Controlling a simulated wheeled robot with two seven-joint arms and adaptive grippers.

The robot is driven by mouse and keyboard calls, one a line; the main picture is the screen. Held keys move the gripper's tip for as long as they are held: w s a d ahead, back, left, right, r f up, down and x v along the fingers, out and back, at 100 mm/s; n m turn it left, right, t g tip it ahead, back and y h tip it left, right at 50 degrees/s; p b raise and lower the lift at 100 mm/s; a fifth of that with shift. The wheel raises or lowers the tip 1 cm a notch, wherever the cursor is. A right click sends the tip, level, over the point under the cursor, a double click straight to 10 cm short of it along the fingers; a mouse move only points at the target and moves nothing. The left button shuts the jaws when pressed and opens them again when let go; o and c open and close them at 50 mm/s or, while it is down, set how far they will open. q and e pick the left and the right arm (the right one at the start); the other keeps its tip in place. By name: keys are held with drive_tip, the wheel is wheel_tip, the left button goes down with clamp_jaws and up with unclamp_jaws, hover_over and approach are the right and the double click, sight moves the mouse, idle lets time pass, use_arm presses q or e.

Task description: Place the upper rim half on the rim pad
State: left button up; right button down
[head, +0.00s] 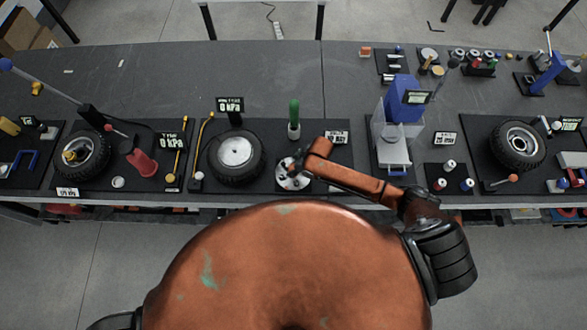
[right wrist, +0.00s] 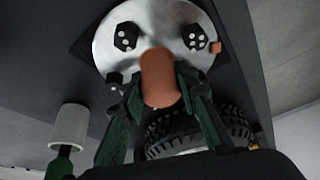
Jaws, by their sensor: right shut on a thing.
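The upper rim half (head: 291,183) is a silver disc with dark bolt heads, over the dark mat just right of the centre tyre. My right gripper (head: 296,165) is above it, reaching in from the right. In the right wrist view the rim half (right wrist: 185,55) fills the top. There, my right gripper (right wrist: 160,92) has its dark green fingers closed around a copper-coloured rounded knob (right wrist: 158,75) in front of the disc's middle. The rim pad is hidden under the disc, and I cannot tell whether they touch. My left gripper is not in view.
A green-handled tool (head: 294,115) stands upright behind the disc. A blue press (head: 403,100) stands to the right. The grey bench (head: 270,75) is clear behind.

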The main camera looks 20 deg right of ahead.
drive_tip(key=c, duration=1.5)
unclamp_jaws()
drive_tip(key=shift+f, duration=0.1)
drive_tip(key=v, duration=1.2)
